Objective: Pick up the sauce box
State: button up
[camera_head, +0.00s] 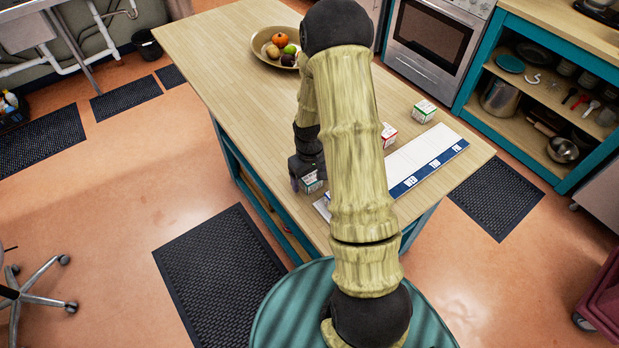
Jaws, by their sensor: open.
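My gripper (306,180) is at the left edge of the wooden table, pointing down and open by its look. A white and green box (424,111) stands further right. The labels are too small to read, so I cannot tell which is the sauce box.
The wooden table (209,45) holds a bowl of fruit (259,46) at the back. A white and blue board with printed squares (431,165) lies on the front right, partly behind my arm. Bare tabletop lies left of my arm. An oven (432,35) and open shelves (549,99) stand behind right.

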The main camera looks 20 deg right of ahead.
dwell(0.4)
jog(key=c, duration=1.1)
jog(key=shift+c, duration=0.2)
jog(key=shift+r, duration=0.1)
notch_tip(320, 180, up, 10)
jog(key=shift+f+b, duration=0.1)
jog(key=shift+b, duration=0.8)
